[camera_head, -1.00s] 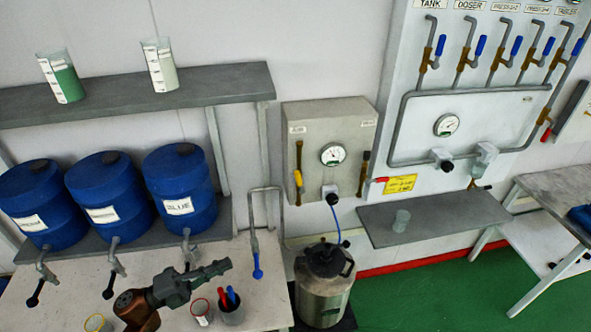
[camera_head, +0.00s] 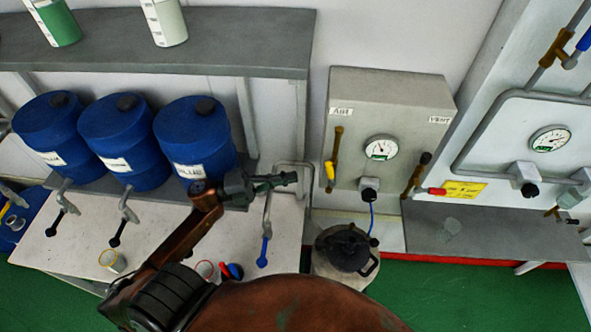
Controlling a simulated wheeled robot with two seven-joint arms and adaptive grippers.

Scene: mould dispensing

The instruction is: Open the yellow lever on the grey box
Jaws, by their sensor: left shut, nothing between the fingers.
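The grey box (camera_head: 355,95) hangs on the wall right of centre, with a round gauge on its front. The yellow lever (camera_head: 330,171) hangs down along a brown pipe on the box's left side. My left gripper (camera_head: 292,179) is shut and empty, with its tips pointing right. In the picture it is a little left of the yellow lever, with a gap between them. My left arm crosses the bottom of the view. My right gripper is not in view.
Blue drums (camera_head: 198,137) stand on a shelf at left, with taps below. A blue-handled tap (camera_head: 265,240) stands just below my gripper. A pressure vessel (camera_head: 347,247) stands below the box. A grey shelf (camera_head: 500,228) is at right.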

